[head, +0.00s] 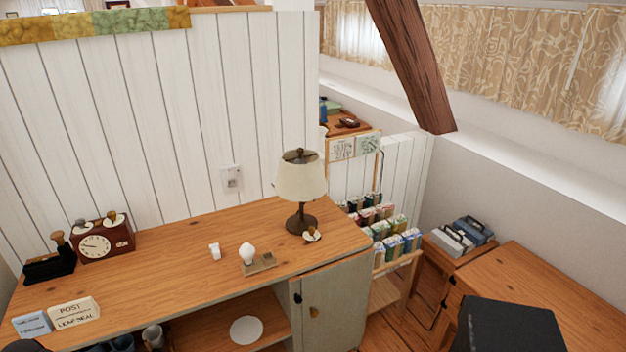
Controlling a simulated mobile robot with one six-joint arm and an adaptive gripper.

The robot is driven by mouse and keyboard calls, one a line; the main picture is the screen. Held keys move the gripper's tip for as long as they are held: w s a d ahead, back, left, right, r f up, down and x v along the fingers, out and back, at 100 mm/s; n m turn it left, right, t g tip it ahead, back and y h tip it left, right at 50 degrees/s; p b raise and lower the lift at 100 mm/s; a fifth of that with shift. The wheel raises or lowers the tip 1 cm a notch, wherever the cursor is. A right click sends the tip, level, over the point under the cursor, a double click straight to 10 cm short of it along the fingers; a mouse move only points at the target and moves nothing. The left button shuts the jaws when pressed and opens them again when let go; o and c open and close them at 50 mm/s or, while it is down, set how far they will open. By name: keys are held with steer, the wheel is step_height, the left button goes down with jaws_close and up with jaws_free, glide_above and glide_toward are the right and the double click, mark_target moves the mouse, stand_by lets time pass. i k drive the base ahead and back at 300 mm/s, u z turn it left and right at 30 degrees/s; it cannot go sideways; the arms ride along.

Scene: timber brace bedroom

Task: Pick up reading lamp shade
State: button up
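The reading lamp shade (301,178) is cream and cone-shaped, with a dark cap on top. It sits on a dark lamp stand (301,220) that stands upright near the right end of the wooden counter (180,265). The side of the shade facing me is unobstructed; its back is hidden. My gripper does not show in the head view.
A small white-and-dark item (312,236) lies beside the lamp base. A slanted timber brace (415,65) hangs to the right, behind the counter.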

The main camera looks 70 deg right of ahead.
mark_target(295, 183)
steer(key=u, duration=0.1)
steer(key=k, duration=1.1)
steer(key=z, duration=2.6)
steer(key=i, duration=0.95)
